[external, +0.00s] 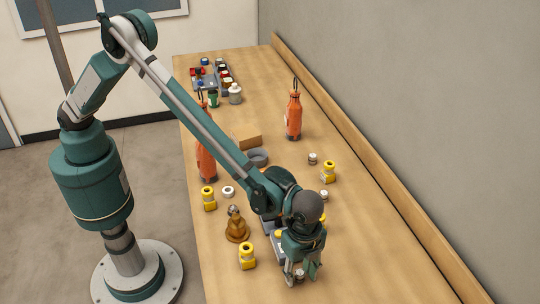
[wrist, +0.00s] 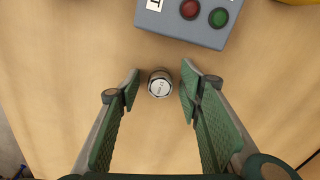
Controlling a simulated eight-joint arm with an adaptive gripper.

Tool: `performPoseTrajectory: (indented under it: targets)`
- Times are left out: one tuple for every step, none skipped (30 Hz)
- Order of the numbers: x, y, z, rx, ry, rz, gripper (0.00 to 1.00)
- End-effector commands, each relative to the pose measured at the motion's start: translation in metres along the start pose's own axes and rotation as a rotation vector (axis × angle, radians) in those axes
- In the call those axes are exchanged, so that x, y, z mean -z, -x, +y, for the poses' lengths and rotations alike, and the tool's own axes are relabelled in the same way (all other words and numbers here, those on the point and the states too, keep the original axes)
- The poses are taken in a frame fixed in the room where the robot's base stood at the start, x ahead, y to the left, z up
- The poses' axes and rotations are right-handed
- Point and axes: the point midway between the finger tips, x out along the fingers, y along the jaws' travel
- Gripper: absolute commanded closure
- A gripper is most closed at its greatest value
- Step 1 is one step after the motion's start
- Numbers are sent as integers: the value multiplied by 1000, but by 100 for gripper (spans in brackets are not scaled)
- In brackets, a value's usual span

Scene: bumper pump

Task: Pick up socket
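The socket (wrist: 160,83) is a small silver metal cylinder with a dark rim and a marked top face. It stands on the wooden table between my fingertips in the wrist view. My gripper (external: 303,272) is open and points down at the front of the table. Its green pads lie to the left and right of the socket, with a gap on each side. In the external view the socket (external: 299,277) is mostly hidden by my fingers.
A grey box with a red and a green button (wrist: 183,18) lies just beyond the socket. Yellow parts (external: 247,256), a brass bell-shaped piece (external: 236,227) and orange bottles (external: 293,117) stand around. A grey tray (external: 205,82) is far back. The wall is right.

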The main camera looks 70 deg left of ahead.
Motion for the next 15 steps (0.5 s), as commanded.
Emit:
performPoseTrajectory:
  targets:
    - [0,0,0,0,0,0,64]
    - [0,0,0,0,0,0,64]
    - [0,0,0,0,0,0,64]
    - [0,0,0,0,0,0,64]
    - [0,0,0,0,0,0,64]
    - [0,0,0,0,0,0,65]
    - [0,0,0,0,0,0,69]
    - [0,0,0,0,0,0,73]
    - [0,0,0,0,0,0,78]
    - [0,0,0,0,0,0,82]
    - [0,0,0,0,0,0,86]
    - [0,0,0,0,0,0,91]
    - [0,0,0,0,0,0,95]
    - [0,0,0,0,0,0,95]
    - [0,0,0,0,0,0,95]
